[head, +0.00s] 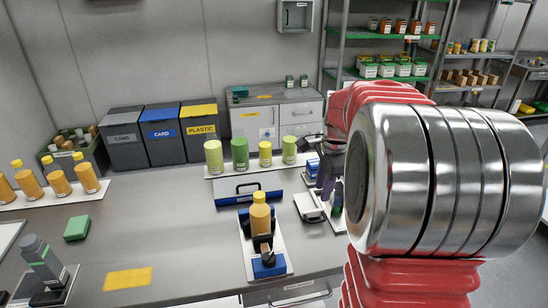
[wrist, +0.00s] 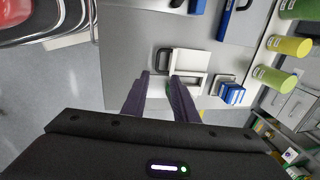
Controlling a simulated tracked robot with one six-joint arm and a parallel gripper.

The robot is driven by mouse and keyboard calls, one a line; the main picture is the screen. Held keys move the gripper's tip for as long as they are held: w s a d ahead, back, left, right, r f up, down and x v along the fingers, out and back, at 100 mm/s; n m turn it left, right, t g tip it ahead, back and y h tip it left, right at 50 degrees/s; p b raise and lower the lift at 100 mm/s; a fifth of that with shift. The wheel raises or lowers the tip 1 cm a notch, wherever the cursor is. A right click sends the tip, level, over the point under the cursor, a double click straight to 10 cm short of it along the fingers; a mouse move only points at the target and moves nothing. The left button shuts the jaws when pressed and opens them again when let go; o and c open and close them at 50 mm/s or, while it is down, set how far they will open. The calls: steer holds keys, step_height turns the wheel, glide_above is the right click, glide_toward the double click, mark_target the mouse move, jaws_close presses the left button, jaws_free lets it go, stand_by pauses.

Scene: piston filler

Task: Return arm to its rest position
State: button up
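My arm, red with a large metal joint, fills the right side of the head view. My gripper (head: 326,178) shows partly beside it, over the right end of the workbench, with the rest hidden behind the arm. In the wrist view, my gripper's two dark purple fingers (wrist: 161,76) are apart with nothing held between them. Beyond the fingertips is a white device with a dark handle (wrist: 190,60), which also shows in the head view (head: 310,207). I cannot tell the exact height of the fingers above the bench.
The grey workbench (head: 180,235) has bare room left of centre. An orange bottle (head: 261,213) stands upright in a blue-and-white fixture (head: 270,265). Bins (head: 162,133), a cabinet (head: 295,115) and shelving (head: 385,70) are behind.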

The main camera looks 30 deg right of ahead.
steer(key=s+a+r+n+t, duration=0.1)
steer(key=s+a+n, duration=0.4)
steer(key=a+n, duration=0.2)
steer(key=s+a+r+n+t, duration=0.1)
steer(key=s+a+n, duration=0.4)
steer(key=a, duration=0.7)
steer(key=s+a+r+n+t, duration=0.1)
steer(key=s+a+n, duration=0.4)
steer(key=a+n, duration=0.4)
steer(key=shift+s+a+r+n+t+y, duration=0.2)
steer(key=shift+s+r+n+t+y, duration=0.05)
steer(key=shift+n+t+y, duration=0.05)
